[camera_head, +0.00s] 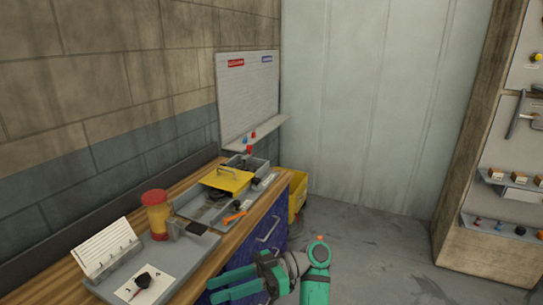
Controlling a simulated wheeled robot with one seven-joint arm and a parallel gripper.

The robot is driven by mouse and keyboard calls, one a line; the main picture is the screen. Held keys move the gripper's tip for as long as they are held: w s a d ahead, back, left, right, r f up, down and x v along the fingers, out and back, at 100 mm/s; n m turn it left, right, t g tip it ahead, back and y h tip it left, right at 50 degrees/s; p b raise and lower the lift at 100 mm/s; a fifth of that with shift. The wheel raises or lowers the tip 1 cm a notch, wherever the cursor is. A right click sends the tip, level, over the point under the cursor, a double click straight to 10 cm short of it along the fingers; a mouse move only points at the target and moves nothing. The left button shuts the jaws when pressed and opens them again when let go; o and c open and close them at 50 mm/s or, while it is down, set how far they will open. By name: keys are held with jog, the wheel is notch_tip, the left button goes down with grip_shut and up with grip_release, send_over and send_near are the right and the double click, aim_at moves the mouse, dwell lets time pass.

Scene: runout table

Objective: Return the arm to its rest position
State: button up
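My gripper (236,284) shows at the bottom of the view, in front of the blue drawers of the workbench. It is teal, and its two fingers point left with a gap between them. The gap holds nothing that I can see. My arm (316,277) is bent beside it, at the right of the gripper. The gripper appears clear of the bench top, though its distance from the drawer fronts is hard to tell.
The wooden bench (190,284) runs along the left wall. It bears a grey tray (190,259), a red-lidded jar (156,217) and a yellow-lidded box (228,180). A yellow bin (297,203) stands beyond it. Shelving (500,215) is at the right. The floor (378,260) between is clear.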

jog(key=a+f+m+t, duration=0.4)
jog(key=f+m+t, duration=0.15)
jog(key=f, duration=0.45)
jog(key=a+f+m+t, duration=0.3)
jog(key=f+m+t, duration=0.2)
jog(key=f+m, duration=0.3)
jog(key=s+d+f+m+t+h, duration=0.25)
jog(key=s+f+m+h, duration=0.2)
jog(key=f, duration=0.45)
jog(key=s+d+f+m+t+h, duration=0.25)
jog(key=s+f+t, duration=0.2)
jog(key=f, duration=0.45)
jog(key=s+d+m+t+h, duration=0.25)
jog(key=s+d+h, duration=0.55)
jog(key=s, duration=0.6)
jog(key=s+d+r+n+t, duration=0.1)
jog(key=s+d+r, duration=0.1)
jog(key=s+r, duration=0.4)
jog(key=s+d+r+n+t+h, duration=0.1)
jog(key=s+d+r, duration=0.2)
jog(key=s+r, duration=0.3)
notch_tip(320, 180, up, 4)
jog(key=shift+d+f+n+h, duration=0.15)
jog(key=shift+d+n+h, duration=0.05)
jog(key=shift+n+h, duration=0.1)
